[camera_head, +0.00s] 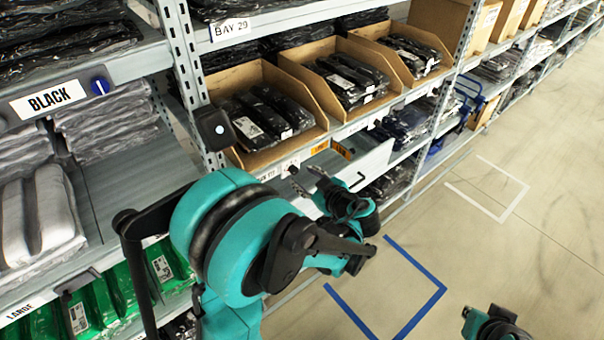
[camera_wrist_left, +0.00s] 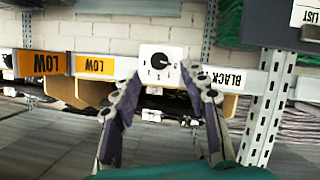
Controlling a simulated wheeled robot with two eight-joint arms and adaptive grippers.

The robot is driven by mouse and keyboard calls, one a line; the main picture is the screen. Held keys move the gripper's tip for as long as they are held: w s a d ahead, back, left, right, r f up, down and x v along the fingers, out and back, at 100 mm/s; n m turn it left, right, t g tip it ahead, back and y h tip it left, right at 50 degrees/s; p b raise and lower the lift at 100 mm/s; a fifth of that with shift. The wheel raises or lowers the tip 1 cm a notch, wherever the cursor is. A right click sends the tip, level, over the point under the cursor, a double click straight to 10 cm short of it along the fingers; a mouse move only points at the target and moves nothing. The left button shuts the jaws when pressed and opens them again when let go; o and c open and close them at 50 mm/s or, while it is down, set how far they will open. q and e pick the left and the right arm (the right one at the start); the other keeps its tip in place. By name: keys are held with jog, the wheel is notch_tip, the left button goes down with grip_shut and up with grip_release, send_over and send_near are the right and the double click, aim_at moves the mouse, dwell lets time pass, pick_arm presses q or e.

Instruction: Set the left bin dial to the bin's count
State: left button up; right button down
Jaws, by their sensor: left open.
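The left cardboard bin (camera_head: 232,92) stands on the shelf with black bagged garments (camera_head: 262,112) lying side by side, about three visible. Its dial (camera_wrist_left: 160,62) is a white square plate with a small black round knob, on the shelf rail beside a BLACK label. The numbers show upside down in the left wrist view; I cannot read the setting surely. My left gripper (camera_head: 309,181) is open and empty in front of the rail. In the wrist view its fingers (camera_wrist_left: 162,82) stand either side of the dial, apart from it. My right gripper (camera_head: 490,326) is partly cut off at bottom right.
A middle bin (camera_head: 300,62) and a right bin (camera_head: 375,30) hold more black bags. Orange LOW tags (camera_wrist_left: 95,66) sit on the rail beside the dial. A metal upright (camera_wrist_left: 268,122) stands near the BLACK label. The floor (camera_head: 530,235) at right is clear, with tape marks.

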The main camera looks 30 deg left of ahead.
aim_at(295, 171)
pick_arm(q)
jog(key=shift+b+x, duration=0.55)
jog(key=shift+x, duration=1.75)
grip_shut()
